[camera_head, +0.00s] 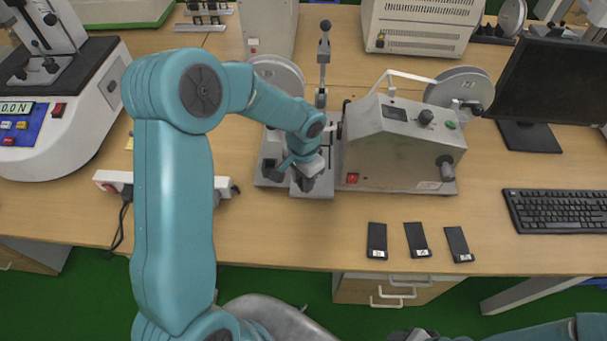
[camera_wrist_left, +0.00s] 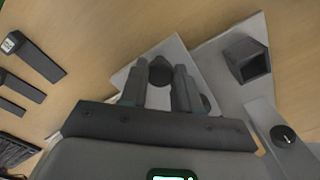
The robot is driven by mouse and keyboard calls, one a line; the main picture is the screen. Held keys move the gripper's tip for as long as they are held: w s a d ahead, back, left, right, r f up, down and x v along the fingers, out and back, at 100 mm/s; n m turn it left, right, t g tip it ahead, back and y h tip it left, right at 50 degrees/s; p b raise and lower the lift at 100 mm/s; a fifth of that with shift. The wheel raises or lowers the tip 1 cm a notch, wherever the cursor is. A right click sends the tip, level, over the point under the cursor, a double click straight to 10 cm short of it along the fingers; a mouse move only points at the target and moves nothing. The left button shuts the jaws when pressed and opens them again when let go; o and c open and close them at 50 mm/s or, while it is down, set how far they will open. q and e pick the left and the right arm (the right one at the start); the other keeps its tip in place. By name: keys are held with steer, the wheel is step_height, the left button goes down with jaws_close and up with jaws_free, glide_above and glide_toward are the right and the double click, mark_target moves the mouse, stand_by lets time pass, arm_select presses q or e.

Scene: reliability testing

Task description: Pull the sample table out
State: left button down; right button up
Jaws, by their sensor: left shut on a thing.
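The sample table (camera_head: 318,189) is a light grey plate at the front of the grey testing machine (camera_head: 400,150). It protrudes a little past the front of the machine's base. My left gripper (camera_head: 307,178) is over the plate, its fingers pointing down. In the left wrist view, the two fingers (camera_wrist_left: 160,88) are shut on a dark round knob (camera_wrist_left: 160,70) on the sample table (camera_wrist_left: 122,76). The fingers hide part of the knob and plate. My right gripper (camera_head: 413,335) shows only partly at the bottom edge, away from the table; its jaws are unclear.
Three black samples (camera_head: 417,239) lie right of the sample table near the desk's front edge. A white power strip (camera_head: 110,182) lies to the left, behind my arm. A keyboard (camera_head: 558,210) is at the right. The desk in front of the sample table is clear.

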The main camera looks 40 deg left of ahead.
arm_select(q)
steer(key=shift+w, duration=0.15)
steer(key=c, duration=0.8)
jaws_free()
steer(key=shift+w+a, duration=0.1)
steer(key=shift+r, duration=0.1)
step_height(320, 180, up, 16)
steer(key=shift+r, duration=0.1)
